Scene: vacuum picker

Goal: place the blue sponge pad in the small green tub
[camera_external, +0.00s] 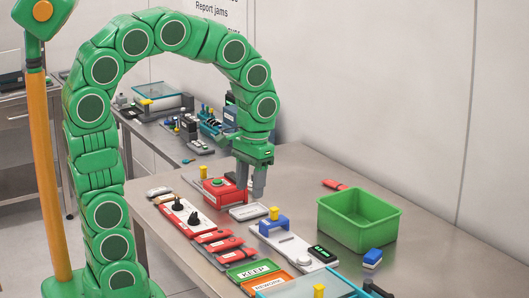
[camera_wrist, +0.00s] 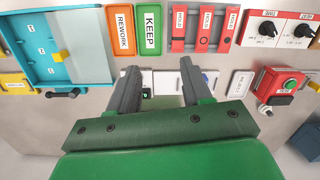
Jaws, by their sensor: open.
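The small green tub (camera_external: 343,233) stands upright on the right part of the metal table, and the part of its inside that shows looks empty. The blue sponge pad (camera_external: 373,255), blue on top with a pale layer below, lies on the table just in front of the tub's right front side, outside it. My gripper (camera_external: 252,194) points down over the table near the red button box, well left of the tub and pad. In the wrist view its two fingers (camera_wrist: 160,66) are apart with nothing held between them. I cannot make out the tub or pad in the wrist view.
A red button box (camera_external: 218,191), a white device with a blue part (camera_external: 291,245), red HOLD tags (camera_wrist: 205,27), KEEP (camera_wrist: 150,30) and REWORK (camera_wrist: 122,31) plates and a teal tray (camera_wrist: 70,50) crowd the table. A red-handled item (camera_external: 334,184) lies behind the tub.

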